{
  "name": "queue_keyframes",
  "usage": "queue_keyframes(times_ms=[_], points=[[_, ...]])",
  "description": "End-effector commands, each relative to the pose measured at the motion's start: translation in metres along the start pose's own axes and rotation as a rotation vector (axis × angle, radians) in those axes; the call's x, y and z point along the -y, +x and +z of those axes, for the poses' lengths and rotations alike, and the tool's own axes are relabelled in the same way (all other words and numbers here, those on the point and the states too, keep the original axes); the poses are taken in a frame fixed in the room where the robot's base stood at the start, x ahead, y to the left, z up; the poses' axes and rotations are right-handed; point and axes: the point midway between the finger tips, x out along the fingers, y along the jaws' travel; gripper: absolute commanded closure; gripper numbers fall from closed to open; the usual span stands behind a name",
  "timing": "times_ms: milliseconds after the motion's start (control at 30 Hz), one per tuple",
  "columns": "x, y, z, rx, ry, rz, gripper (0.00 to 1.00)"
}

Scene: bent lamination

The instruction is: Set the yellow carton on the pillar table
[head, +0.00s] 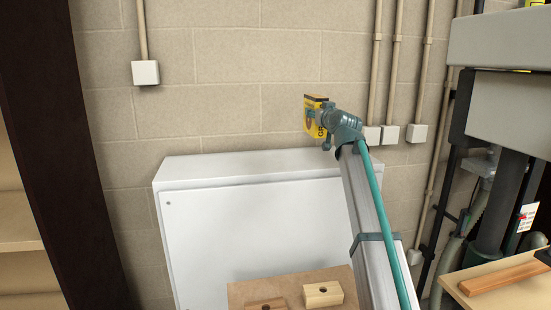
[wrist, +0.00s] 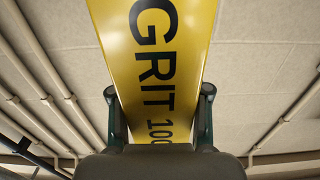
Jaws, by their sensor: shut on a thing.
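The yellow carton (head: 314,116) is held high in front of the block wall, above the white cabinet. In the wrist view the carton (wrist: 165,40) fills the middle and shows the print "GRIT 100". My gripper (head: 328,118) is shut on it, with one finger on each side of the carton in the wrist view (wrist: 160,112). Part of the carton is hidden behind the gripper in the head view. I cannot tell which surface is the pillar table; a wooden top (head: 290,286) with two blocks shows at the bottom, partly cut off.
A white cabinet (head: 250,210) stands against the wall below the carton. Wooden blocks (head: 323,294) lie on the wooden top. A dark post (head: 60,150) stands at left. A grey machine (head: 505,90) and a bench with a wooden strip (head: 503,278) stand at right. Conduits run up the wall.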

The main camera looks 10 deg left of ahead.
Motion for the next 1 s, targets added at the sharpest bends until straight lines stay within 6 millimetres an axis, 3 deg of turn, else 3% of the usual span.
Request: queue_keyframes(times_ms=[400, 633, 1000], points=[[0.072, 0.052, 0.034, 0.002, 0.000, -0.003, 1.00], [0.093, 0.068, 0.073, 0.000, 0.001, -0.001, 1.00], [0.107, 0.078, 0.095, 0.000, 0.001, 0.000, 1.00]])
